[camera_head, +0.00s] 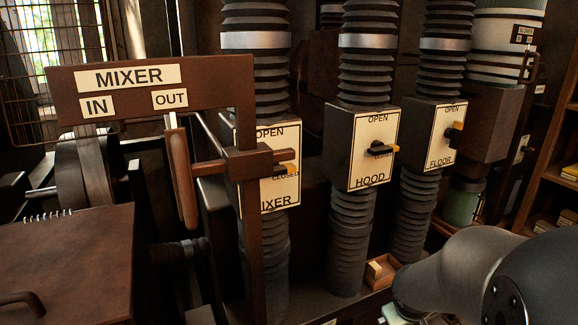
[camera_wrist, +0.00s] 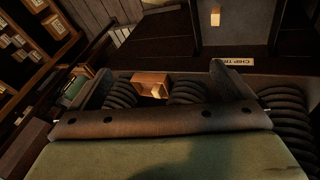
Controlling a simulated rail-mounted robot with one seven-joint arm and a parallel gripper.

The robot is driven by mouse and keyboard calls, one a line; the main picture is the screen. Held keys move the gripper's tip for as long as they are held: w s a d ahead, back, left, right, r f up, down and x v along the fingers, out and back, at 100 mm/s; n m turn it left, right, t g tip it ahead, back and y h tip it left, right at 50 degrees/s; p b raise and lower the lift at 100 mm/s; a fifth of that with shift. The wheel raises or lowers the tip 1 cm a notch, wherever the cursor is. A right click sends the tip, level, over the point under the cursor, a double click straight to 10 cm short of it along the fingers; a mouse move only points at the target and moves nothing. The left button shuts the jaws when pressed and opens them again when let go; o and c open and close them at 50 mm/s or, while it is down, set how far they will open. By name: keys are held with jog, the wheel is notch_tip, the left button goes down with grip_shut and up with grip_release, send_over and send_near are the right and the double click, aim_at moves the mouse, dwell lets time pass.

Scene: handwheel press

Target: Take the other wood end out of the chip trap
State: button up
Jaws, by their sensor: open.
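In the wrist view a small pale wood end (camera_wrist: 215,17) lies on the dark floor of the chip trap (camera_wrist: 238,61), whose label appears upside down. Another pale wood end (camera_head: 374,270) is in a small wooden box (camera_head: 389,264) in the head view. That box also shows in the wrist view (camera_wrist: 140,79), with a light piece inside. My gripper (camera_wrist: 161,74) is open, its two dark fingers wide apart. The box appears between the fingers, beyond them; the wood end in the trap appears farther up and right, clear of them. The chip trap's inside is hidden in the head view.
A brown MIXER frame (camera_head: 215,85) with a hanging lever (camera_head: 180,175) is at left. Shelves (camera_head: 558,135) stand at the right edge.

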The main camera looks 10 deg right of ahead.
jog(key=s+a+r+g+y+p, duration=0.1)
jog(key=s+a+r, duration=0.1)
jog(key=a, duration=0.3)
jog(key=s+a+r+g+y+p, duration=0.1)
jog(key=s+a+r, duration=0.2)
jog(key=s+a, duration=0.2)
jog(key=s+a+r+m+g+y+p, duration=0.1)
jog(key=s+a+r, duration=0.2)
jog(key=a, duration=0.3)
jog(key=shift+s+a, duration=0.15)
jog(key=shift+s, duration=0.2)
jog(key=shift+s+a+r+y, duration=0.25)
jog(key=shift+s+a+y, duration=0.25)
jog(key=shift+s+a, duration=0.6)
jog(key=c, duration=0.7)
jog(key=shift+w, duration=0.1)
jog(key=shift+c, duration=0.2)
